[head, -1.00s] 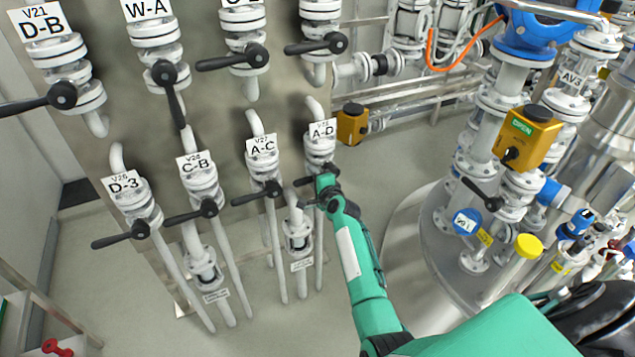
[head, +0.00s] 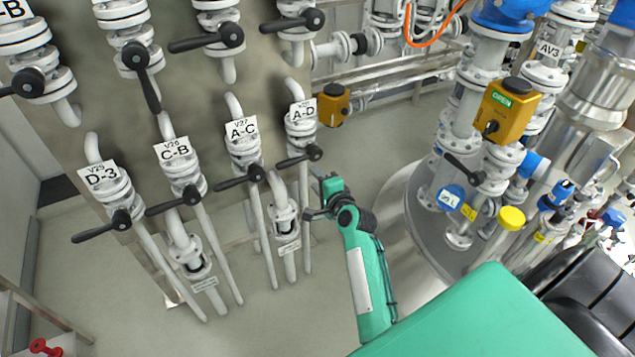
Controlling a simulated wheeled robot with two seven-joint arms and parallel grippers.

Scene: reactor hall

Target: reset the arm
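My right arm, green with dark joints, comes in from the lower right in the head view. Its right gripper (head: 312,195) is just right of and below the black lever (head: 302,157) of the valve labelled A-D (head: 301,112), apart from the lever. The fingers seem spread with nothing between them. The A-D lever lies roughly horizontal, tilted up a little to the right. My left gripper is out of the picture.
Valves A-C (head: 240,128), C-B (head: 174,149) and D-3 (head: 100,174) with black levers stand to the left on the panel. A vessel with a yellow actuator (head: 508,110) stands to the right. Floor between panel and vessel is free.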

